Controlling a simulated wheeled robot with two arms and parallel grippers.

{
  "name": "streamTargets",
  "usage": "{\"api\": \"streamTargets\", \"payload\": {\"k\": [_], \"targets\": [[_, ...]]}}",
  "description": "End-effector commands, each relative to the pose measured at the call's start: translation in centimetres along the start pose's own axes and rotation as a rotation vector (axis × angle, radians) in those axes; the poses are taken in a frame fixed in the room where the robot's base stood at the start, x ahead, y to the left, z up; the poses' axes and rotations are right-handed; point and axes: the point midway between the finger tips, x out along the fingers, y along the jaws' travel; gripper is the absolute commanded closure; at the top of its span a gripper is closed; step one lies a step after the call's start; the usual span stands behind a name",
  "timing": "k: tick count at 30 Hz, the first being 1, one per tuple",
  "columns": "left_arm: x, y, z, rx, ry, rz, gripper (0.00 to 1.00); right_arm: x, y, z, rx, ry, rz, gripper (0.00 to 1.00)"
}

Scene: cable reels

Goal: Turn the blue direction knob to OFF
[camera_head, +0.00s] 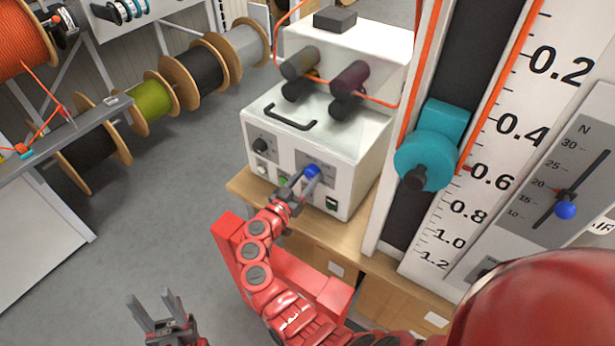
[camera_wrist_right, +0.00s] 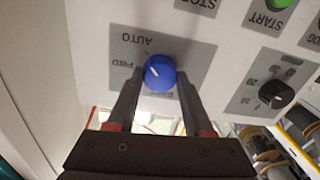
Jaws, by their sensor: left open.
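The blue direction knob (camera_head: 312,171) is on the front panel of a white machine (camera_head: 359,135). It also shows in the right wrist view (camera_wrist_right: 160,73), with a white mark slanting toward the upper left. In that view, upside-down AUTO and FWD labels sit left of the knob; a label below it is mostly covered. My right gripper (camera_head: 299,183) reaches the knob from the front, with its fingers on both sides and seemingly touching it. It appears shut on the knob. My left gripper (camera_head: 155,307) is open and empty above the floor, low at the left.
A black knob (camera_wrist_right: 276,94) and a green START button (camera_wrist_right: 281,3) are on the same panel. A teal slider block (camera_head: 430,150) on a tall scale stands right of the machine. Cable reels (camera_head: 198,68) stand behind at the left. The grey floor at the left is clear.

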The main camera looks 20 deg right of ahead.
Motion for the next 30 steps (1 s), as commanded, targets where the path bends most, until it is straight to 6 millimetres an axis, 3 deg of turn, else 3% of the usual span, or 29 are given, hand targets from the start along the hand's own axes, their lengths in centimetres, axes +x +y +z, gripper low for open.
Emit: {"api": "streamTargets", "payload": {"k": [1, 8, 17, 27, 30], "targets": [[0.0, 0.0, 0.0, 0.000, 0.000, 0.000, 0.50, 0.0, 0.0, 0.0, 0.000, 0.000, 0.000, 0.59], [0.0, 0.0, 0.0, 0.000, 0.000, 0.000, 0.50, 0.0, 0.0, 0.0, 0.000, 0.000, 0.000, 1.00], [-1.6, 0.1, 0.3, 0.000, 0.000, 0.000, 0.50, 0.0, -0.1, 0.4, -0.026, 0.002, -0.001, 1.00], [-7.8, 0.4, 1.3, 0.000, 0.000, 0.000, 0.50, -0.1, -0.3, 0.8, -0.225, -0.002, -0.005, 1.00], [-8.6, 0.4, 1.5, 0.000, 0.000, 0.000, 0.50, -0.1, -0.2, 0.3, -0.316, -0.007, -0.004, 1.00]]}}
